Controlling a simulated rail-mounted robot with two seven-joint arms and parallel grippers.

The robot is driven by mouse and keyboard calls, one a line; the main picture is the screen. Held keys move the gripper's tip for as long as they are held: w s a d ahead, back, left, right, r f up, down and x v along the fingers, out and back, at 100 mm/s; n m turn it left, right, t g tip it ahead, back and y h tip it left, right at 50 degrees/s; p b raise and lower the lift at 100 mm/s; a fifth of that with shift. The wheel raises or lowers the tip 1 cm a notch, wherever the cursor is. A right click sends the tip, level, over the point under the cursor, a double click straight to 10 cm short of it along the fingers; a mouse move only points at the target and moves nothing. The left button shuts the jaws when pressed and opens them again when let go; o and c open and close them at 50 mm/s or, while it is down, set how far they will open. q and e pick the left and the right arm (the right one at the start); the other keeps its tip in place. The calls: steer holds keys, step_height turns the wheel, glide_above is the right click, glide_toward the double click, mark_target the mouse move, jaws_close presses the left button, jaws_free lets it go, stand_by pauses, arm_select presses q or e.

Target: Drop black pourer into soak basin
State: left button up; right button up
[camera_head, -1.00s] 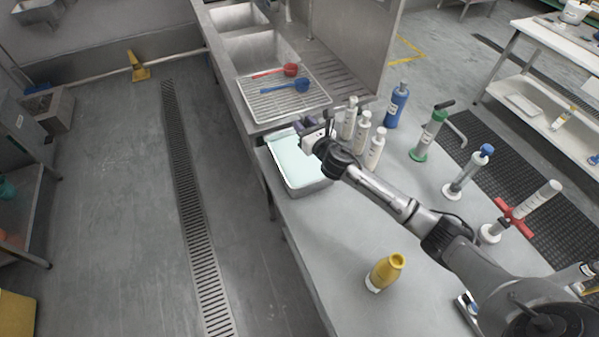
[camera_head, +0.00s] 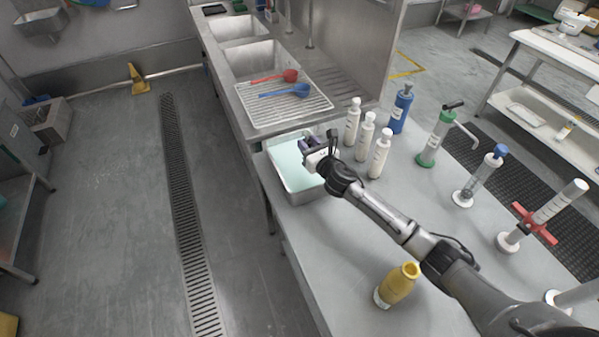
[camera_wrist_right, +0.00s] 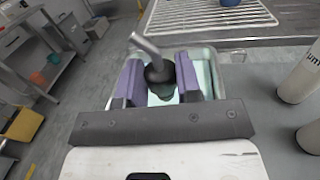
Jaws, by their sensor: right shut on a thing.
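The soak basin (camera_head: 309,195) is a metal tray of pale blue-green liquid on the bench beside the sink. It also shows under the fingers in the right wrist view (camera_wrist_right: 207,54). My right gripper (camera_head: 311,148) is above the basin. In the right wrist view its purple fingers (camera_wrist_right: 160,77) are shut on the black pourer (camera_wrist_right: 158,72), which has a grey spout tilted to the upper left. The pourer's lower end is hidden, so I cannot tell whether it touches the liquid. My left gripper is not in view.
Several white bottles (camera_head: 367,137) and a blue bottle (camera_head: 401,108) stand close right of the basin. A yellow bottle (camera_head: 397,286) stands nearer on the bench. A wire rack (camera_head: 284,110) with red and blue scoops lies behind the basin.

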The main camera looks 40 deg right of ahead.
steer(key=shift+f, duration=0.2)
steer(key=o, duration=1)
steer(key=s+a+p, duration=0.1)
steer(key=s, duration=1.2)
steer(key=shift+s+a+p, duration=0.2)
steer(key=shift+s+p, duration=0.15)
steer(key=shift+w, duration=0.1)
